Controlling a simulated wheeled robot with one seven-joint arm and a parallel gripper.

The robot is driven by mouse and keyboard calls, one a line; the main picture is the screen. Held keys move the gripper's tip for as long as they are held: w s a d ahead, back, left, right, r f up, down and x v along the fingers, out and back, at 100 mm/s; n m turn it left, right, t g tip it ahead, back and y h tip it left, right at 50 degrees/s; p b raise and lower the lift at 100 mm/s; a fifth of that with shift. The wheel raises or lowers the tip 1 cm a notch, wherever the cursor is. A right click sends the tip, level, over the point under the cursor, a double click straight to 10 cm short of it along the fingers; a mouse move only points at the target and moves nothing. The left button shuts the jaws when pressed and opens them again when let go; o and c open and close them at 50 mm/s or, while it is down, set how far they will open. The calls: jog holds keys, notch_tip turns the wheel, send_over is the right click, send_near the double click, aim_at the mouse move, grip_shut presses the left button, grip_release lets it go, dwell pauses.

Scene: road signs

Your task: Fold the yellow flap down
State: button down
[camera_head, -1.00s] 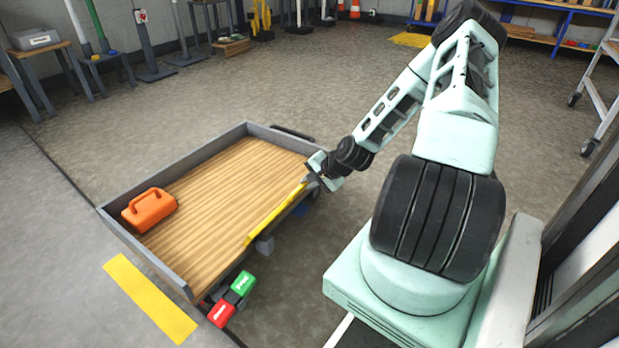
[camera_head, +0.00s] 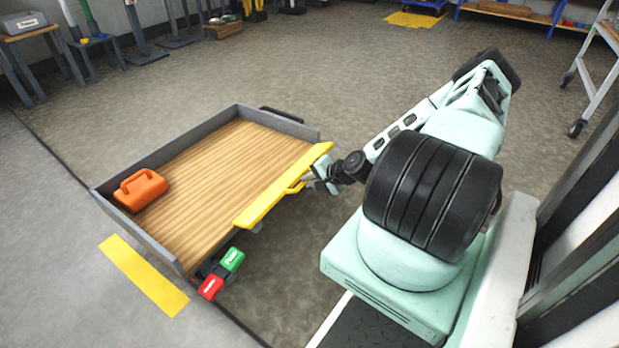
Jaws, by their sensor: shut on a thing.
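The yellow flap (camera_head: 272,193) runs along the right side of a wooden-floored cart (camera_head: 212,177). Its broad face shows and it leans outward from the bed edge. A small yellow handle (camera_head: 296,187) sticks out from its outer side. My gripper (camera_head: 307,180) is at this handle, on the outer side of the flap, and is shut on it. The fingertips are small and partly hidden by the flap and my wrist.
An orange case (camera_head: 140,189) sits in the cart's left corner. Grey walls (camera_head: 134,232) bound its other sides. Green (camera_head: 231,260) and red (camera_head: 211,287) pedals stick out at the front. A yellow floor strip (camera_head: 144,275) lies at left. Floor right of the flap is partly clear.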

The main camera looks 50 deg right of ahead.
jog(key=shift+s+f, duration=0.35)
jog(key=shift+f, duration=0.2)
jog(key=c, duration=1.4)
grip_release()
jog(key=shift+w+r, duration=0.1)
jog(key=shift+r, duration=0.05)
jog(key=p+v, duration=0.7)
jog(key=v, duration=1)
jog(key=shift+r, duration=0.25)
